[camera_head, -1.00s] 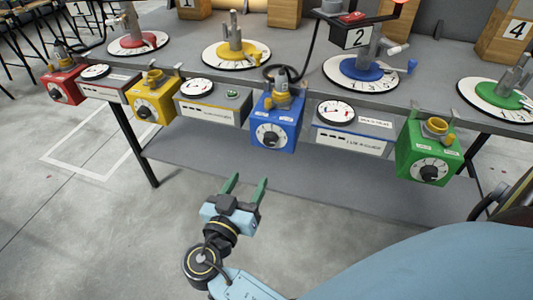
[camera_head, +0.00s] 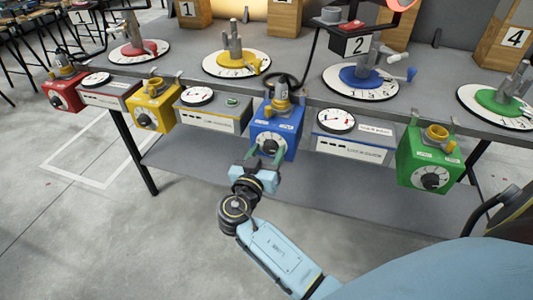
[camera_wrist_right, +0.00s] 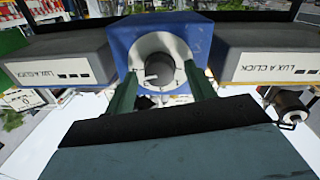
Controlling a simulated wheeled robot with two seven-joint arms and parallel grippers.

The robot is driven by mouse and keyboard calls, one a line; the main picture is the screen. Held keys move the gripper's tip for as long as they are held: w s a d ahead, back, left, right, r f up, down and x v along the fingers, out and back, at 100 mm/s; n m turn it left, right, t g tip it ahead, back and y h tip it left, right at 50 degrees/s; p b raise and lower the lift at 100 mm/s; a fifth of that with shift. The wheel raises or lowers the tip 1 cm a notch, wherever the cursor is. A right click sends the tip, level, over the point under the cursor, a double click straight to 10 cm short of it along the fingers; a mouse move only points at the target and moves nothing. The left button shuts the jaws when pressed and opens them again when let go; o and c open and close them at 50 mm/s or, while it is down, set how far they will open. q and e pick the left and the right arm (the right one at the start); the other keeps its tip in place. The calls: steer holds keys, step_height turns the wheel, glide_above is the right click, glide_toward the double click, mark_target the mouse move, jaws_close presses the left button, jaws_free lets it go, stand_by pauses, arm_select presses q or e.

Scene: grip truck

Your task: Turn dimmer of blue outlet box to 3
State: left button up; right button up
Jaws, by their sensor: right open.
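The blue outlet box (camera_head: 284,122) hangs at the table's front edge, with a plug in its yellow socket on top. Its front has a white dial with a dark round dimmer knob, also seen in the right wrist view (camera_wrist_right: 160,69). My right gripper (camera_head: 266,156) is in front of the dial, its green fingers pointing at the box. In the right wrist view its open fingers (camera_wrist_right: 160,88) stand left and right of the knob, apart from it. The knob's exact setting cannot be read. My left gripper is not in view.
Grey meter boxes flank the blue box, one on the left (camera_head: 213,108) and one on the right (camera_head: 352,136). A green outlet box (camera_head: 430,157) hangs further right, a yellow one (camera_head: 152,107) and a red one (camera_head: 63,92) further left. A lower shelf (camera_head: 340,190) runs below.

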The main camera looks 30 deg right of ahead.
steer(key=shift+c, duration=0.3)
steer(key=c, duration=0.9)
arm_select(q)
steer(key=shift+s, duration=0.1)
arm_select(e)
steer(key=shift+n, duration=0.6)
steer(key=n, duration=0.3)
steer(key=shift+f, duration=0.1)
steer(key=shift+n, duration=1)
steer(key=shift+n+p, duration=0.35)
steer(key=shift+n, duration=0.35)
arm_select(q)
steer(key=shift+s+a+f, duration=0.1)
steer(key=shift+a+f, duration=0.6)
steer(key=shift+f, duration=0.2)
